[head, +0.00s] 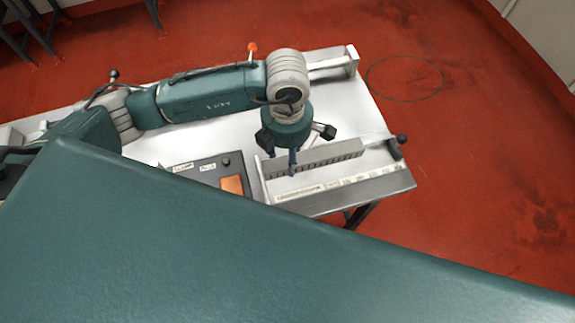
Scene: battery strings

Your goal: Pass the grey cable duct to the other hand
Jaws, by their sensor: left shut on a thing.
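The grey cable duct (330,157) is a long slotted strip over the right part of the white table. My left gripper (292,165) points down and is shut on the duct near its left end. I cannot tell whether the duct touches the surface under it. My right gripper does not show. The large teal body part across the front hides the near side of the table.
The white table (365,118) has a labelled strip (340,186) along its front right edge and a black knob (402,139) at the right. A dark panel with an orange square (232,185) lies left of the duct. Red floor (470,140) is free to the right.

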